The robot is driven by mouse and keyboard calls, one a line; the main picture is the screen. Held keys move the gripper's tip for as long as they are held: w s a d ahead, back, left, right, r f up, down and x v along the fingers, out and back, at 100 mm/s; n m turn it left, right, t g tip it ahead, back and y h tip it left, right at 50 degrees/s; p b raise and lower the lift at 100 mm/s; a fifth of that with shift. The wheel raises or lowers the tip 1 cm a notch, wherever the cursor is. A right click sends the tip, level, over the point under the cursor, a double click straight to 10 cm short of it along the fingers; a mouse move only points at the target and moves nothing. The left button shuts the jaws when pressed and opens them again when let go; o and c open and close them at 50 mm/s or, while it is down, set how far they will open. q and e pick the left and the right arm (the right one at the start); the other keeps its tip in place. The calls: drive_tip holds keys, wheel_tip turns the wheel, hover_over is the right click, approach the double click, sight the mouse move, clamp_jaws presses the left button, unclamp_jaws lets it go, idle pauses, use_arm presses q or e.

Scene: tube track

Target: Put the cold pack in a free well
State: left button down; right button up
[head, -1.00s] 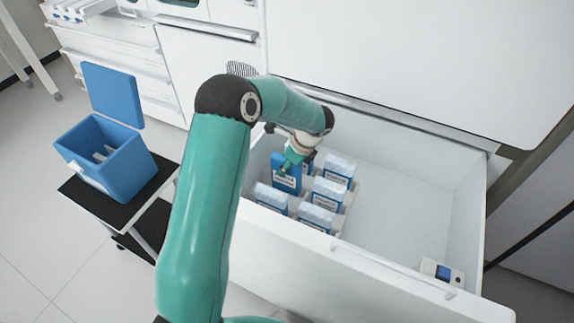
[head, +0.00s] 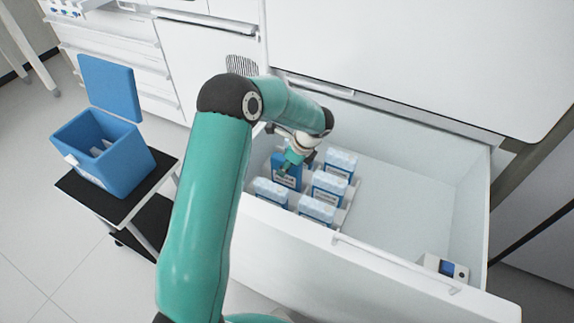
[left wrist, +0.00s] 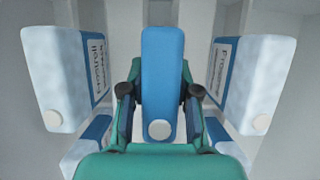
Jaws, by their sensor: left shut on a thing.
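The cold pack (head: 286,172) is a blue slab with a white label, upright among the frosted packs in the open drawer. In the left wrist view the cold pack (left wrist: 161,80) stands between my fingers, with a pale round cap near its lower end. My left gripper (head: 291,160) is shut on its upper part. Frosted white-and-blue packs stand around it: one to its right (head: 340,163), others nearer the drawer front, such as the front left one (head: 271,192). The base of the held pack is hidden, so I cannot tell if it rests in a well. My right gripper is not in view.
The white drawer (head: 400,270) is open, with bare floor right of the packs. A small grey device (head: 445,268) is at its right front. A blue cool box (head: 118,165) with its lid up stands on a black-topped cart (head: 85,197) at left.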

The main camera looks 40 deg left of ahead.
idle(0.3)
use_arm(q)
drive_tip(key=shift+f, duration=0.35)
drive_tip(key=c, duration=0.8)
unclamp_jaws()
drive_tip(key=shift+o, duration=0.2)
drive_tip(key=v, duration=1.2)
